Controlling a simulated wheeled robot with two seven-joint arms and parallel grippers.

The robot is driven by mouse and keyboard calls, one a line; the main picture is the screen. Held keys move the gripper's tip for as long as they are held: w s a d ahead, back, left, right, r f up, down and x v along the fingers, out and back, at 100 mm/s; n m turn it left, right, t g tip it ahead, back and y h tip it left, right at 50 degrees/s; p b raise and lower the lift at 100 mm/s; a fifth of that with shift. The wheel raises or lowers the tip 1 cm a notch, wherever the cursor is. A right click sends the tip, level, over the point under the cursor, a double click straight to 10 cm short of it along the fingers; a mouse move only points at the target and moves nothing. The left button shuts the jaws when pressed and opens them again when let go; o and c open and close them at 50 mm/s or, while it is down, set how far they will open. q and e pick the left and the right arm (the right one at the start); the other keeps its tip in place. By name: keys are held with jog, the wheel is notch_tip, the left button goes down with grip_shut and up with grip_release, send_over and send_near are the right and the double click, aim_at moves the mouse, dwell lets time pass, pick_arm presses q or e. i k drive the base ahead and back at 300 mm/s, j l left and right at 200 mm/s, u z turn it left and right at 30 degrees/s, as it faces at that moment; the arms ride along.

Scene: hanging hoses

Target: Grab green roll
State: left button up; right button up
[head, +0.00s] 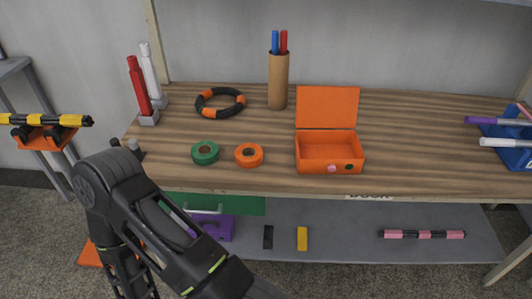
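The green roll (205,152) lies flat on the wooden tabletop near its front edge, left of centre. It is a short ring with a dark hole in the middle. A similar orange roll (249,155) lies just to its right, with a small gap between them. One of my dark arms crosses the lower left, with its bent joint in front of the table's left corner. Neither gripper can be made out in the head view. Nothing is touching the green roll.
An open orange box (329,151) stands right of the rolls. Behind are a black-and-orange ring (220,101) and a brown pen cup (278,82). Red (140,88) and white (152,75) upright sticks stand at the left. A grey lower shelf (345,225) holds small items.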

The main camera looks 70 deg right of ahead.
aim_at(209, 158)
jog(key=z, duration=2.15)
